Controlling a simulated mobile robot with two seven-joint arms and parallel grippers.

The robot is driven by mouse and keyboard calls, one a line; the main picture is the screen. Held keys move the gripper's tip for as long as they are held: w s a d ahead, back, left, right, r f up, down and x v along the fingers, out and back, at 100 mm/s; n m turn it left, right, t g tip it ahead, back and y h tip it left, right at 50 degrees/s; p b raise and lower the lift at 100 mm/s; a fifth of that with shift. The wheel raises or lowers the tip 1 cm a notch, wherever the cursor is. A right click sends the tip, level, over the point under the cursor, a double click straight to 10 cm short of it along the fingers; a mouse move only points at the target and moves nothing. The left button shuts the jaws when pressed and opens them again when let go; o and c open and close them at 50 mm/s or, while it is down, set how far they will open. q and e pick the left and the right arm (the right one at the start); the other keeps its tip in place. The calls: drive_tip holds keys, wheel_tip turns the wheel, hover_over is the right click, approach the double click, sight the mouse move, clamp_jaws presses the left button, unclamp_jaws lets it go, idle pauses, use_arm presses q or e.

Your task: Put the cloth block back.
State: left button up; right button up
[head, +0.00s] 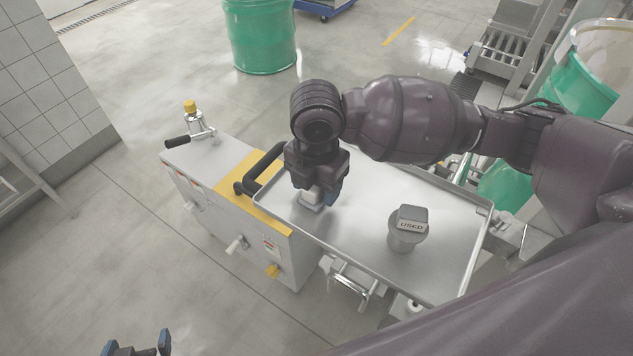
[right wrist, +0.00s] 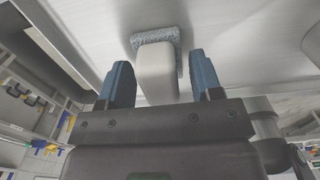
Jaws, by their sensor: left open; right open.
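The cloth block is a white grip with a grey-blue speckled cloth pad. In the head view the cloth block (head: 309,199) is on the steel tray near its left end, partly hidden by my right gripper. My right gripper (head: 322,192) is open above and around it. In the right wrist view the cloth block (right wrist: 156,70) stands between the two blue fingers of my right gripper (right wrist: 163,80), with a gap on each side. Its pad is against the tray surface. My left gripper (head: 137,345) is open and empty at the bottom left edge of the head view.
The steel tray (head: 452,262) has a raised rim. A black handle (head: 258,172) and a cart with yellow edging (head: 233,197) are to the left. Green drums stand behind and at right. The tray between block and container is clear.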

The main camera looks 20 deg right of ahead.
drive_tip(key=shift+r, duration=0.1)
wheel_tip(320, 180, up, 12)
drive_tip(key=p, duration=0.1)
idle(0.4)
idle(0.5)
